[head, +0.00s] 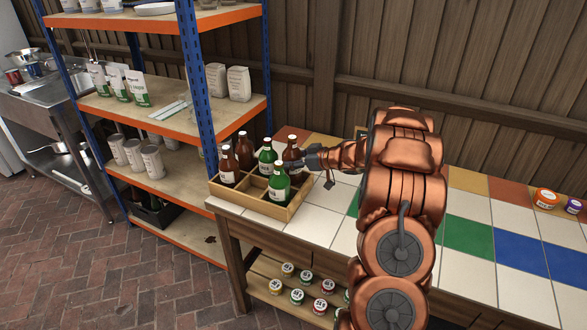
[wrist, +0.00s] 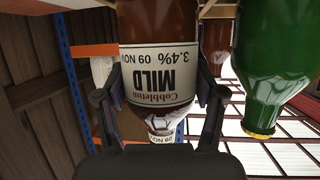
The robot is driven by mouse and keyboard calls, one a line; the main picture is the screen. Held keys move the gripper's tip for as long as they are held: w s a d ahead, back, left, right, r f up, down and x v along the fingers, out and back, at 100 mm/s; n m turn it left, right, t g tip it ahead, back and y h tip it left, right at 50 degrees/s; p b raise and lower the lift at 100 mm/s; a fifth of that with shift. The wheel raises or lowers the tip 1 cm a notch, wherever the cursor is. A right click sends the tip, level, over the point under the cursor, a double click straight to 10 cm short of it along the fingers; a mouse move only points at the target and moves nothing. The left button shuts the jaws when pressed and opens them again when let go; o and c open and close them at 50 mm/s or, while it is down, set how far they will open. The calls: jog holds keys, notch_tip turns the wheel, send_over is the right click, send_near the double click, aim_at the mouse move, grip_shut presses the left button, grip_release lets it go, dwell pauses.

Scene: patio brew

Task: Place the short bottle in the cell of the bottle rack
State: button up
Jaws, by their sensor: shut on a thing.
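My gripper (head: 308,160) is shut on a brown bottle (head: 293,150) at the back right of the wooden bottle rack (head: 290,212). In the wrist view, which appears upside down, my gripper (wrist: 160,108) has a finger on each side of this bottle (wrist: 158,20), whose white label reads "MILD 3.4%". The bottle looks upright over or in the back right cell; its base is hidden, so I cannot tell if it rests on the rack floor. Two green bottles (head: 279,185) (head: 267,156) and two other brown bottles (head: 228,168) (head: 245,150) stand in the rack. The front middle cell looks empty.
The rack stands at the left end of a tiled counter (head: 325,222). A blue and orange shelf unit (head: 200,125) stands close on its left. A wooden fence (head: 450,60) runs behind. Two small tubs (head: 545,198) sit far right; the tiles between are mostly clear.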

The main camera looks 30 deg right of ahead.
jog(key=shift+f, duration=1.6)
jog(key=shift+f, duration=0.15)
jog(key=o, duration=1.4)
